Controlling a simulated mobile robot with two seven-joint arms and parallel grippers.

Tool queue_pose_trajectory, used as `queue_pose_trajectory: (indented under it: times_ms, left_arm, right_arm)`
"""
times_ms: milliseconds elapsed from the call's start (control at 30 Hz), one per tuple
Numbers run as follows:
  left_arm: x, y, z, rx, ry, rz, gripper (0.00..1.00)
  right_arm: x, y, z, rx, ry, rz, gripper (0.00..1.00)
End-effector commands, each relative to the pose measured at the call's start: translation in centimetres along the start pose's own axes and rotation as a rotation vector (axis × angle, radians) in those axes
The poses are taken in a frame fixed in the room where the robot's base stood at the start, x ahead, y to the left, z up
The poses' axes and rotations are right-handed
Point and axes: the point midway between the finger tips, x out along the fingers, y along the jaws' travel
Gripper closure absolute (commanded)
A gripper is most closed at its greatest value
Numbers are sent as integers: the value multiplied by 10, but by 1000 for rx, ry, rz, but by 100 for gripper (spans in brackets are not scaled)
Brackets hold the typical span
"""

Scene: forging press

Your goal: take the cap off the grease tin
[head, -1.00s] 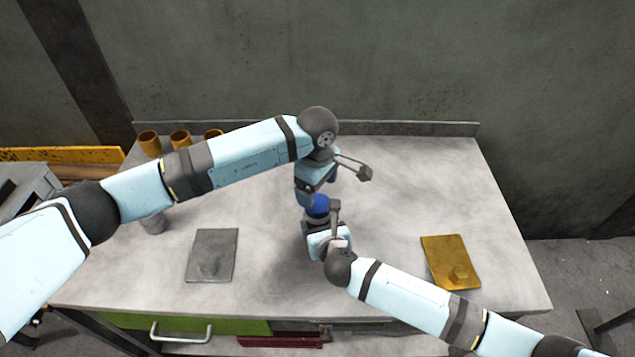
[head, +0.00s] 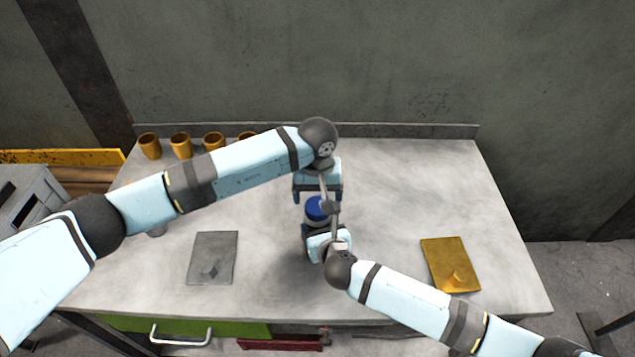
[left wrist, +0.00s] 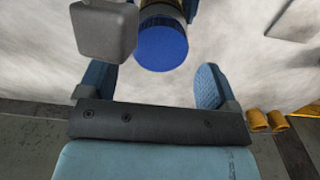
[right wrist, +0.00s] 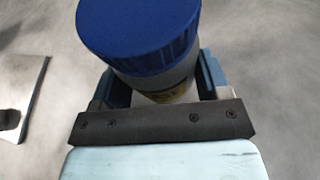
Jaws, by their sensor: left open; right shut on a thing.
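The grease tin stands upright on the table, and its blue cap (head: 315,208) is on it. My right gripper (head: 317,229) is shut on the tin's body from the near side, below the cap. In the right wrist view the cap (right wrist: 140,32) sits above the fingers, with the pale body (right wrist: 165,84) between them. My left gripper (head: 318,194) is open and empty just above and behind the cap. In the left wrist view the cap (left wrist: 162,46) lies ahead between the spread fingers, apart from both. The tin's lower part is hidden.
Several ochre cups (head: 181,146) stand along the back left edge, partly behind my left arm. A grey plate (head: 212,262) lies at left and a yellow plate (head: 449,268) at right, each with a small raised piece. The table (head: 420,190) is clear at back right.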

Motion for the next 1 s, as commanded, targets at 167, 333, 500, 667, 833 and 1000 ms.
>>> queue_pose_trajectory:
  times_ms: [167,333,500,667,833,1000]
  left_arm:
    - [24,0,0,-2,-2,1,16]
    - [33,0,0,-2,0,-1,16]
    - [34,0,0,-2,1,0,16]
    - [34,0,0,-2,1,0,32]
    - [34,0,0,-2,0,0,65]
    - [34,0,0,-85,1,0,65]
  right_arm:
    - [0,0,0,0,0,1,97]
    - [0,0,0,0,0,1,97]
    - [0,0,0,0,0,0,97]
    - [0,0,0,0,0,0,97]
    - [0,0,0,0,0,0,97]
    - [0,0,0,0,0,0,97]
